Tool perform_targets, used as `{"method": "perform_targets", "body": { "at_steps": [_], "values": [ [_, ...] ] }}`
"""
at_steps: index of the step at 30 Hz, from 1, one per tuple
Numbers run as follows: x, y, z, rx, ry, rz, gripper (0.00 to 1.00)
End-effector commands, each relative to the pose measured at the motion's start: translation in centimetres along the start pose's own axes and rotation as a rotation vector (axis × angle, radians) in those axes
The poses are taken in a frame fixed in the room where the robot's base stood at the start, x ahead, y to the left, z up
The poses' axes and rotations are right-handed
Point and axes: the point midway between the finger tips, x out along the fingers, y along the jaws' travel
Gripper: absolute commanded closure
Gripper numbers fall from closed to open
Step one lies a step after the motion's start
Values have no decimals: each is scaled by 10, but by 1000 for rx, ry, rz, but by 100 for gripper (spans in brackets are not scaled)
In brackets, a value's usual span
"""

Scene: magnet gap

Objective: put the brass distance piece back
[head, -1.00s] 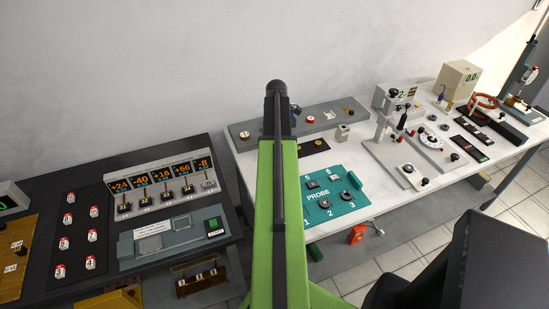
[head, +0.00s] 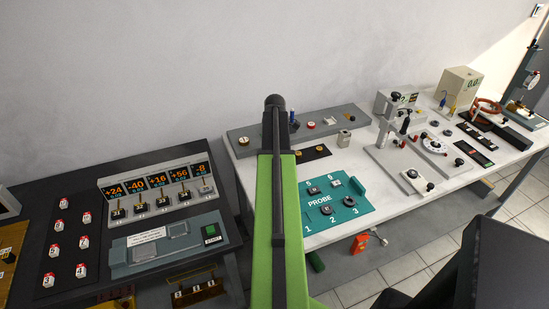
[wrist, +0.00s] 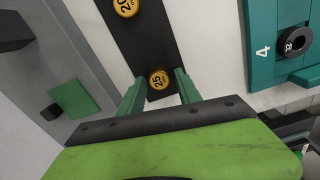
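In the wrist view my gripper (wrist: 159,76) is open, its two green fingers spread. A round brass piece marked 25 (wrist: 158,80) shows between the fingertips, with a gap on each side. I cannot tell how far above it the fingers are. A second brass piece marked 20 (wrist: 125,6) lies farther along the same black strip (wrist: 146,42), cut by the top edge. In the head view the black strip (head: 309,154) shows brass pieces just right of my arm. My gripper is hidden there behind my green arm.
A teal PROBE board (head: 345,212) with numbered places lies in front of the strip. A grey shelf (head: 262,137) with small parts runs behind it. Stands and instruments fill the white table's right side. A dark control console (head: 150,235) stands to the left.

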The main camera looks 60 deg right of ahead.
Motion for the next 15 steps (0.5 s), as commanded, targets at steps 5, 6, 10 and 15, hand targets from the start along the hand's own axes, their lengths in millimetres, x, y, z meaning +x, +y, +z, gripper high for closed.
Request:
{"method": "perform_targets", "body": {
  "at_steps": [5,6,10,15],
  "values": [
    [0,0,0,0,0,0,52],
    [0,0,0,0,0,0,52],
    [-1,0,0,-1,0,0,52],
    [-13,0,0,-1,0,0,52]
  ]
}}
